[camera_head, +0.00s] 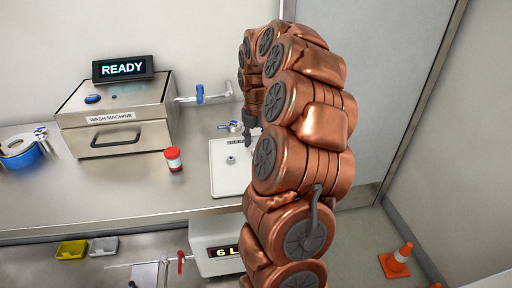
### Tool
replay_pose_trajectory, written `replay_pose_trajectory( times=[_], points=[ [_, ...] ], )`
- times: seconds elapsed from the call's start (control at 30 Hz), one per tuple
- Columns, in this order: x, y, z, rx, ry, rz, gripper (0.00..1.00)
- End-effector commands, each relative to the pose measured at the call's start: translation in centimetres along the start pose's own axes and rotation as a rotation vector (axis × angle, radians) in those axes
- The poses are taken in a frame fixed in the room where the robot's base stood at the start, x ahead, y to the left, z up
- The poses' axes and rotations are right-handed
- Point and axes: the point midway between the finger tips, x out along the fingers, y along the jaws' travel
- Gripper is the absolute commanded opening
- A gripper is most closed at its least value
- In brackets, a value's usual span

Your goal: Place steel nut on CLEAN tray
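A small grey steel nut (231,160) lies on the white tray (226,184), left of my arm. The tray sits on the steel counter. Dark lettering at its back edge is partly hidden and too small to read surely. My gripper (248,142) is at the end of my copper arm, pointing down over the back part of the tray, a little right of and behind the nut. The gripper appears apart from the nut. Its fingers are small and dark, so I cannot tell whether they are open or shut. My arm hides the tray's right side.
A wash machine (115,117) with a READY display (123,68) stands at the back left. A red-and-white jar (173,160) stands between it and the tray. A blue tape roll (22,152) is far left.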

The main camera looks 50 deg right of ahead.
Motion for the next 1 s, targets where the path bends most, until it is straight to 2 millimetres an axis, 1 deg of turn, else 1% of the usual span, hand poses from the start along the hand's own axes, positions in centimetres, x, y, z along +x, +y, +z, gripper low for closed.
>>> replay_pose_trajectory(
  times=[0.2,0.4,0.6,0.8,1.0],
  points=[
    [-3.4,0.1,0.0,-0.002,-0.004,0.005,0.47],
    [-6.2,0.1,0.1,-0.001,-0.005,0.005,0.47],
    [-8.5,0.1,0.0,-0.001,-0.003,0.003,0.47],
    [-9.8,0.0,-0.1,-0.001,0.001,0.000,0.47],
    [-10.2,0.0,-0.1,-0.001,0.001,0.000,0.47]
  ],
)
